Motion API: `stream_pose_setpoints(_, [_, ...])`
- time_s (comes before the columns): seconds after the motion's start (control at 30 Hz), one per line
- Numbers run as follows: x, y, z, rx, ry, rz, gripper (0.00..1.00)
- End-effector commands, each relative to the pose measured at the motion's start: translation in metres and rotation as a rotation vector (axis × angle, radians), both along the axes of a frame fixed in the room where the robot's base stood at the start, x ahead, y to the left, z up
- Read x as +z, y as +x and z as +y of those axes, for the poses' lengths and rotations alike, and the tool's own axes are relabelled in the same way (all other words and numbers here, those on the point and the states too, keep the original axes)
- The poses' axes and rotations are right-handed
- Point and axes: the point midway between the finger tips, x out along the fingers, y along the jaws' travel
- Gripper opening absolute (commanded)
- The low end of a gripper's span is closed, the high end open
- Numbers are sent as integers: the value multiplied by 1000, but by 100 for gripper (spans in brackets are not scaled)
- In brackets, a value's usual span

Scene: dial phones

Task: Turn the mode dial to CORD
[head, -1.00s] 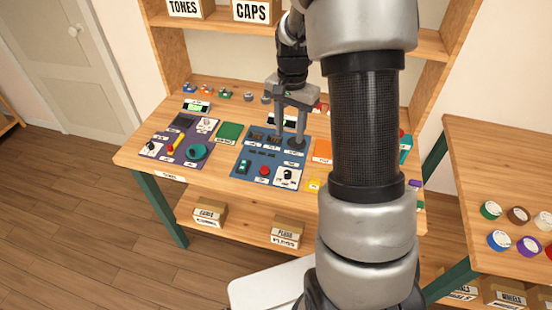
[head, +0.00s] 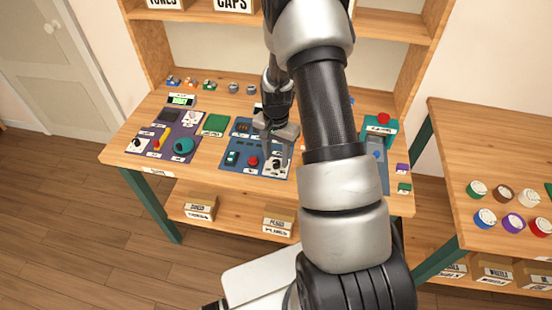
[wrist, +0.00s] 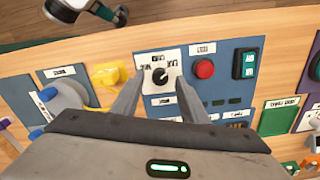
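The mode dial, a black knob on a white plate (wrist: 172,58), sits on the blue panel (wrist: 224,84). The knob (wrist: 160,77) shows between my fingers in the wrist view. Small dark labels surround it, too small to read surely, and I cannot tell which one it points at. In the head view the dial plate (head: 273,168) is at the panel's front right corner, partly behind my fingers. My gripper (wrist: 161,90) is open, with one finger on each side of the knob. I cannot tell whether the fingers touch it.
A red button (wrist: 204,69) and a green switch (wrist: 245,63) are right of the dial in the wrist view. A yellow part (wrist: 106,74) is close on the left. A purple panel (head: 190,151) and a green pad (head: 216,124) lie further left in the head view.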

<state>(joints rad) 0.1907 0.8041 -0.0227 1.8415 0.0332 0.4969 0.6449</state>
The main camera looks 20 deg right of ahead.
Motion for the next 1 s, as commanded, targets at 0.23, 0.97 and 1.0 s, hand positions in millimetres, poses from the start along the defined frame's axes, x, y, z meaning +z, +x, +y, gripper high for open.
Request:
stream_pose_setpoints(0.23, [-16,1,0,0,0,-1,40])
stream_pose_setpoints(0.97, [-17,0,0,18,1,-1,0])
stream_pose_setpoints(1.0, [-17,0,0,28,1,-1,0])
